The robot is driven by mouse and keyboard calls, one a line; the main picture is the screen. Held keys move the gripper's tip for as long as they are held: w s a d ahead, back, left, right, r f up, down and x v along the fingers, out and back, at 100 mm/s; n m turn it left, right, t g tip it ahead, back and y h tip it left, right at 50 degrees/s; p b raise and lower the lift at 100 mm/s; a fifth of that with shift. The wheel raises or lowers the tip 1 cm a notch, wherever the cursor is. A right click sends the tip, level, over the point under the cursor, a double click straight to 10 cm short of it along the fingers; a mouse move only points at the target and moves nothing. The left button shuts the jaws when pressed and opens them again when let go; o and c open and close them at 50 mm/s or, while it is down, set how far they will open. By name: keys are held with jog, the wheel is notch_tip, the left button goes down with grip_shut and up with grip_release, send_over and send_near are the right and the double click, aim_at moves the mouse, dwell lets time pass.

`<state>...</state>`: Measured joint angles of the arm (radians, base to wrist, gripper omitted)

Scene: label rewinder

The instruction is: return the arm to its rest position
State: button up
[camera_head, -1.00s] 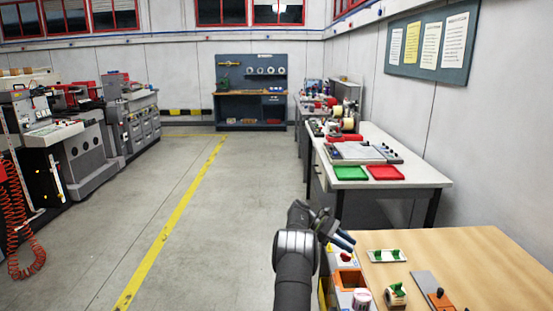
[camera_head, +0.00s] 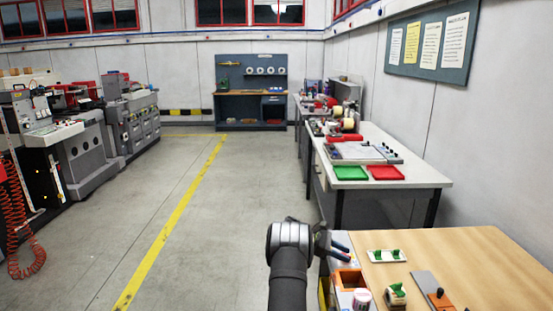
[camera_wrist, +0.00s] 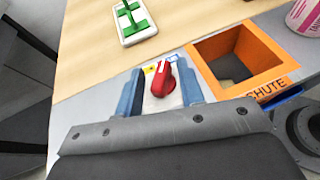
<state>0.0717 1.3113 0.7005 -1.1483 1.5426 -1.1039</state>
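My gripper (camera_head: 340,247) is above the left edge of the wooden table in the head view, with its blue fingers pointing right. In the wrist view my gripper (camera_wrist: 160,85) shows its two blue fingers well apart, with nothing clasped between them. A red knob (camera_wrist: 163,80) on a pale plate shows in the gap between the fingers. Its distance from the fingertips cannot be told. My dark arm rises from the bottom of the head view.
An orange box marked CHUTE (camera_wrist: 238,55) is right of the fingers. A white plate with green clips (camera_head: 386,255), a green-sided roll (camera_head: 396,295) and an orange-and-grey tool (camera_head: 434,292) are on the wooden table (camera_head: 480,265). Open floor (camera_head: 220,250) lies left.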

jog(key=shift+s+n+t, duration=0.2)
jog(key=shift+n+t, duration=1.4)
jog(key=shift+t, duration=0.25)
jog(key=shift+s+n+t, duration=0.2)
jog(key=shift+n+t, duration=1.4)
jog(key=shift+t, duration=0.25)
